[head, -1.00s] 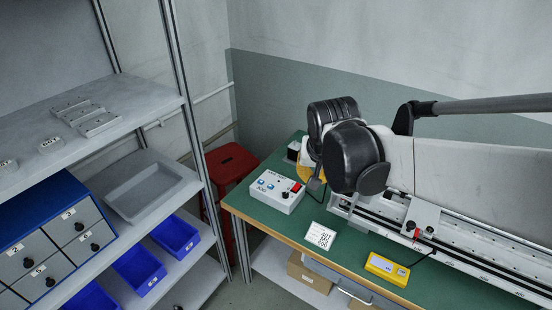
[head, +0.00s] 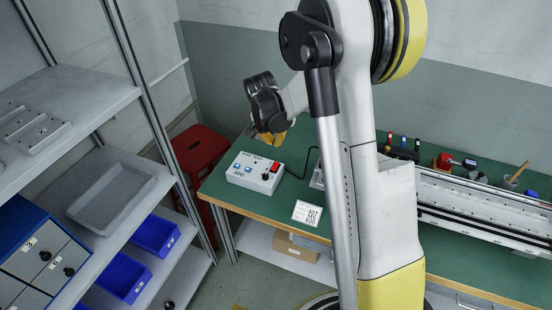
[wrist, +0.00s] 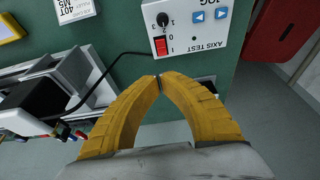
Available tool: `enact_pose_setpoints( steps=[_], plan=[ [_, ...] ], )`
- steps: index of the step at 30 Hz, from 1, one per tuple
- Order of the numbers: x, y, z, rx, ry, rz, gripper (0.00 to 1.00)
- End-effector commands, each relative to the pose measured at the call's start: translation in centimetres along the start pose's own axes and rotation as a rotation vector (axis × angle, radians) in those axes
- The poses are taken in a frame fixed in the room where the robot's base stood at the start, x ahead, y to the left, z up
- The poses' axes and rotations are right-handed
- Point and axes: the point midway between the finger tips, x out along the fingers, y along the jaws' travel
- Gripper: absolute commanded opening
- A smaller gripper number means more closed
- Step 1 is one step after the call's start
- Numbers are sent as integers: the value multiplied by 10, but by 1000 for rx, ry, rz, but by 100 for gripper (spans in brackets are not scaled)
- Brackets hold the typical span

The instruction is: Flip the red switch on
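The red switch (head: 275,167) is a small rocker on the top face of a white control box (head: 246,180), which sits at the left end of the green bench. In the wrist view the red switch (wrist: 162,46) lies just beyond my fingertips, beside a black knob (wrist: 163,19) and two blue arrow buttons. I cannot tell which way the rocker is tilted. My gripper (wrist: 159,78) has its yellow fingers brought together at the tips, with nothing between them. In the head view my gripper (head: 277,138) is behind the box, partly hidden by its black wrist.
A white label card (head: 307,213) lies right of the box, and a black cable leaves the box's side. A metal rail (head: 480,212) runs along the bench to the right. A red stool (head: 198,150) and a grey shelf stand at left.

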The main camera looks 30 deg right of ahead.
Motion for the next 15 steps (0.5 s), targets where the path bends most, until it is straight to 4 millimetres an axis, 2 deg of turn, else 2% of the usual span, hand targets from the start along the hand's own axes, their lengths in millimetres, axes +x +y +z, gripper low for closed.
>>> enact_pose_setpoints(
  steps=[5,8,11,15],
  plan=[
    [2,0,0,-1,0,-1,0],
    [10,0,0,-1,0,-1,0],
    [26,0,1,-1,0,-1,0],
    [57,0,1,0,0,-1,0]
  ],
)
